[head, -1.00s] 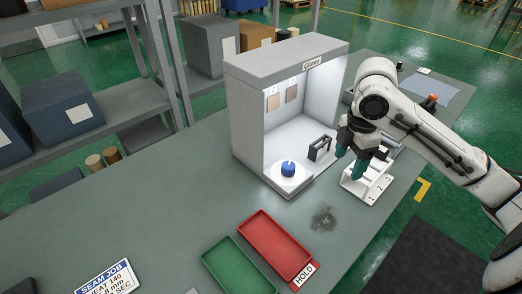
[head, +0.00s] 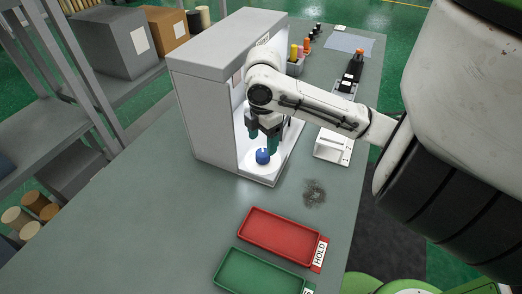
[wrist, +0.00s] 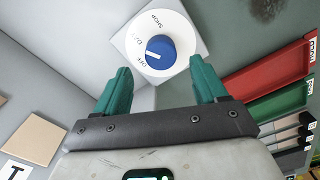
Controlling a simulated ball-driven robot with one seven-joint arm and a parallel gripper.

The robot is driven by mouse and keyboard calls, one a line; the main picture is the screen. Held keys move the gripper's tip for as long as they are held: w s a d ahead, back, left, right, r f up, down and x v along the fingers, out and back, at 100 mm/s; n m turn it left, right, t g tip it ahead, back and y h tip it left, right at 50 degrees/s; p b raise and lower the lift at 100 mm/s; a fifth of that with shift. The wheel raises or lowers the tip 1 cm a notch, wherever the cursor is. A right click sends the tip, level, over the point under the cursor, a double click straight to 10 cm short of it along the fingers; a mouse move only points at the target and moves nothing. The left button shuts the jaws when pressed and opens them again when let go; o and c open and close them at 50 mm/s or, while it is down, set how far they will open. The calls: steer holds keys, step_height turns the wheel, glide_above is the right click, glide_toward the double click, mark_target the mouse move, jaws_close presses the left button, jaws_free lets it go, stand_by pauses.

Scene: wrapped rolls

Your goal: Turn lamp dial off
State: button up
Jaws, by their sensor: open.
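My gripper (head: 264,137) is open and empty just above the dial. In the wrist view my gripper's teal fingers (wrist: 161,72) are spread, apart from the knob, which lies between and beyond their tips.
The booth's side wall and roof (head: 215,45) stand close to my gripper. A red tray (head: 280,237) and a green tray (head: 258,272) lie on the bench in front. Bench left of the trays is clear.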

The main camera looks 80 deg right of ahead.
mark_target(263, 152)
steer(key=shift+f, duration=2.55)
steer(key=shift+c, duration=0.3)
steer(key=c, duration=1)
